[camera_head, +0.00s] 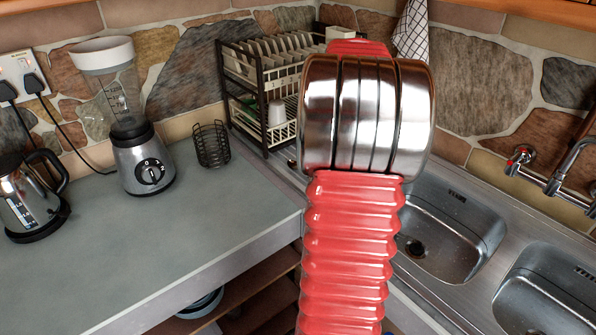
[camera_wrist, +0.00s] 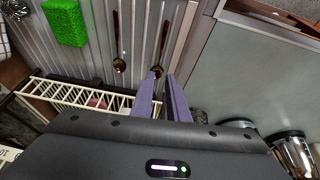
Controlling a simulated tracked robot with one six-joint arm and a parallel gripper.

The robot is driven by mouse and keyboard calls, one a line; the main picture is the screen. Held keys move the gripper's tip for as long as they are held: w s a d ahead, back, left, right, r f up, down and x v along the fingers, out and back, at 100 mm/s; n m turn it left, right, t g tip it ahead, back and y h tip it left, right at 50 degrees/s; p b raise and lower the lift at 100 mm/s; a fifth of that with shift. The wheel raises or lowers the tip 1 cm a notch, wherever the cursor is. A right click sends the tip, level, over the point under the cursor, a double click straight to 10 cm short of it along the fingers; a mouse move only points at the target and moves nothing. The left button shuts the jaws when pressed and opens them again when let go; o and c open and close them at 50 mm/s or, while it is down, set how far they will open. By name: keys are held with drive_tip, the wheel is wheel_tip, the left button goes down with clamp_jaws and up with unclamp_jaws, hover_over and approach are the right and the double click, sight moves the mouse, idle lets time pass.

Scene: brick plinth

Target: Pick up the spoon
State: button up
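In the wrist view, two dark, shiny spoon-like utensils lie on the ribbed metal draining board. One spoon (camera_wrist: 118,45) is left of my gripper, with its bowl toward me. The other spoon (camera_wrist: 165,44) points its bowl end at my fingertips. My gripper (camera_wrist: 160,77) shows two purple-grey fingers with a narrow gap between them. It is open, and the near spoon's bowl end appears at the gap. I cannot tell whether it touches a finger.
A green sponge (camera_wrist: 65,22) lies on the draining board. A dish rack (camera_head: 262,85) with plates stands at the back, beside a wire holder (camera_head: 211,145). A blender (camera_head: 142,165) and kettle (camera_head: 30,200) are on the left counter. Sink basins (camera_head: 450,235) are at right.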

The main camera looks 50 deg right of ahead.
drive_tip(key=x, duration=0.8)
drive_tip(key=shift+f, duration=0.25)
drive_tip(key=shift+w+f, duration=0.1)
drive_tip(key=shift+x, duration=2.55)
drive_tip(key=shift+c, duration=0.5)
clamp_jaws()
